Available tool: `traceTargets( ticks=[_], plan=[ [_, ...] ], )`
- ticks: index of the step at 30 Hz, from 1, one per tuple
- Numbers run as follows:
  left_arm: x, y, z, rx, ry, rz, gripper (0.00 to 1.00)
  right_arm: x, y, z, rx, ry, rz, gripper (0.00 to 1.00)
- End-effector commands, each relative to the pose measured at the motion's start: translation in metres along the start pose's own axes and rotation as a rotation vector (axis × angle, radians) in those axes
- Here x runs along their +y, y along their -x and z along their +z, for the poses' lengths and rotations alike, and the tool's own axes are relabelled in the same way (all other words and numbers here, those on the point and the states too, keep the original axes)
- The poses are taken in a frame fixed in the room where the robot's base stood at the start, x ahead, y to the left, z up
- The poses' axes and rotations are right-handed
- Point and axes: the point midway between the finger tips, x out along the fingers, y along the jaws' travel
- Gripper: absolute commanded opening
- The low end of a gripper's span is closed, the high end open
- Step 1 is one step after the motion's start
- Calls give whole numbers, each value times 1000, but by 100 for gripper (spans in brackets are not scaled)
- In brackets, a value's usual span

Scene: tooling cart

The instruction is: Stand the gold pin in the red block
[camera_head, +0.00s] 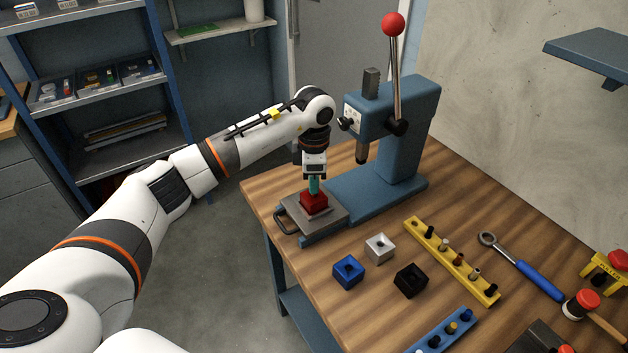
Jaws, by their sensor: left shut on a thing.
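The red block (314,203) sits on the grey plate at the front of the blue press. My left gripper (314,188) points straight down over it, with teal fingertips at the block's top. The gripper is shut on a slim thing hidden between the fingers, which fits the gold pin. I cannot tell how deep it sits in the block. A gold-topped piece (453,327) stands in the blue rack at the front. My right gripper is not in view.
The blue press (405,130) with its red-knobbed lever stands just right of my gripper. Blue (347,272), white (379,247) and black (410,280) blocks lie in front. A yellow rack (484,290) holds several pins; its far-left hole looks empty. A blue-handled wrench (538,281) lies right.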

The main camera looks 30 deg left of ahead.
Motion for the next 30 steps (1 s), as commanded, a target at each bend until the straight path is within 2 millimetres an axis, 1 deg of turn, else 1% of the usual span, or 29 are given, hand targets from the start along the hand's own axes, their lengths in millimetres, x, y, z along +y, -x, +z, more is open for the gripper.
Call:
traceTargets(
  ticks=[6,7,11,12,17,18,21,30],
  plan=[
    [0,0,0,0,0,0,0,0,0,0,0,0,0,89],
    [0,0,0,0,0,0,13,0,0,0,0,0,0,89],
    [0,0,0,0,0,0,34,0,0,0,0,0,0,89],
    [0,0,0,0,0,0,37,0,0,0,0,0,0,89],
    [0,0,0,0,0,0,37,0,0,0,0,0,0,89],
    [0,0,0,0,0,0,40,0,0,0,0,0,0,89],
    [0,0,0,0,0,0,55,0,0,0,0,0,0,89],
    [0,1,0,0,0,0,55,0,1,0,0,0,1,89]
  ],
)
